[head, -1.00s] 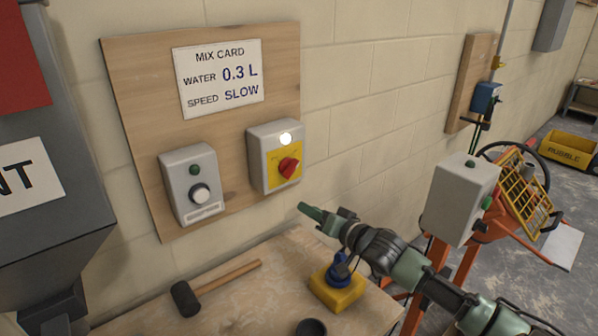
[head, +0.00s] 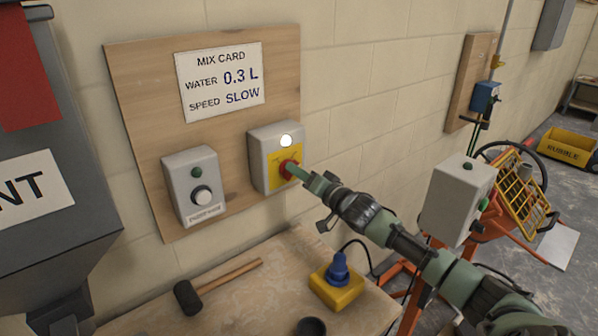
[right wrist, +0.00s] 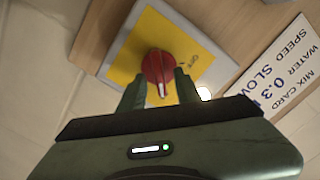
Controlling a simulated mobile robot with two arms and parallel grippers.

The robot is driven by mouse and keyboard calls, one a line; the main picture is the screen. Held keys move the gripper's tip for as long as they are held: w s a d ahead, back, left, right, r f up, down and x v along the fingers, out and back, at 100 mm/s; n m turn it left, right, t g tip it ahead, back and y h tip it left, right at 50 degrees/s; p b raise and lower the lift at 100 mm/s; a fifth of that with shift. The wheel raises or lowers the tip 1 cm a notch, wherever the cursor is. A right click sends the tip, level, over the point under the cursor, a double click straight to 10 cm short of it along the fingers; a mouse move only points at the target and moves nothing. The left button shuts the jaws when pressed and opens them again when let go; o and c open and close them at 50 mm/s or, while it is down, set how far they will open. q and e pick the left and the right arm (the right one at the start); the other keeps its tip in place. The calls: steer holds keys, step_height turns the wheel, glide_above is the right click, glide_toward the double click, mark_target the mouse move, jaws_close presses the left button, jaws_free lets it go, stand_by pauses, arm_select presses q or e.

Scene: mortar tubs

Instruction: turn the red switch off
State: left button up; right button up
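The red switch (head: 285,171) is a rotary knob on a yellow plate on a grey box (head: 261,157), mounted on a wooden board. A white lamp (head: 286,141) above the knob is lit. My right gripper (head: 293,169) is at the knob and partly covers it in the head view. In the right wrist view, the red knob (right wrist: 157,67) shows between the tips of my right gripper (right wrist: 159,82). The fingers are apart, one on each side, and I cannot tell whether they touch it. The knob's white mark points towards the gripper. My left gripper is out of view.
A second grey box (head: 193,186) with a green and a white button sits left on the board (head: 135,95). Below, a mallet (head: 188,296) and a yellow block with a blue plug (head: 337,287) lie on the bench. A card (head: 219,82) hangs above.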

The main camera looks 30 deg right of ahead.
jaws_close()
stand_by(0.3)
steer(key=n, duration=1.2)
steer(key=a+n, duration=0.1)
steer(key=n, duration=0.4)
steer(key=shift+n, duration=0.4)
stand_by(0.5)
